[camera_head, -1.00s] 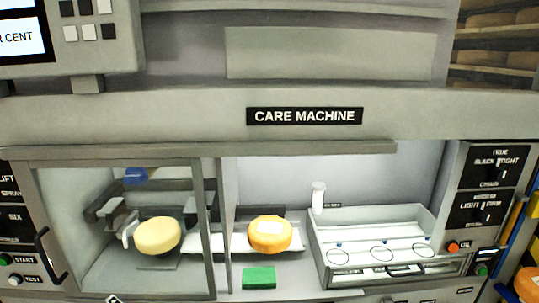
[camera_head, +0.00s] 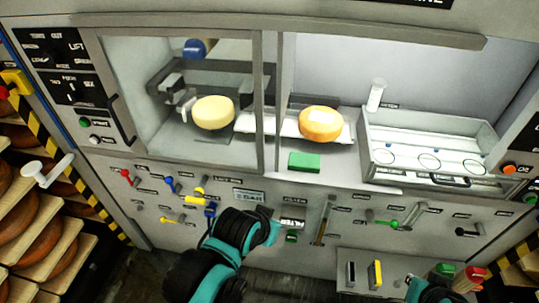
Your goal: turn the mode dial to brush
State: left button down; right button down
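The control panel (camera_head: 70,72) at the upper left carries two black dials with white labels around them. The upper dial (camera_head: 42,57) has words such as LIFT near it; the other words and its pointer are too small to read surely. The lower dial (camera_head: 72,93) sits below it. My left gripper (camera_head: 268,231), black and teal, is at the lower middle, well right of and below the dials, touching neither. Its fingers do not show clearly. A teal and black part of my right arm (camera_head: 418,290) shows at the bottom edge right of centre; its finger state is unclear.
A glass-fronted chamber holds a pale cheese wheel (camera_head: 213,112); an orange one (camera_head: 320,123) sits right of it. Coloured levers (camera_head: 170,184) and handles line the lower front. A white crank (camera_head: 48,171) and cheese shelves (camera_head: 30,225) stand left. A ledge (camera_head: 345,258) juts out lower right.

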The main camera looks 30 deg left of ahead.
aim_at(52, 56)
jog(key=u, duration=2.25)
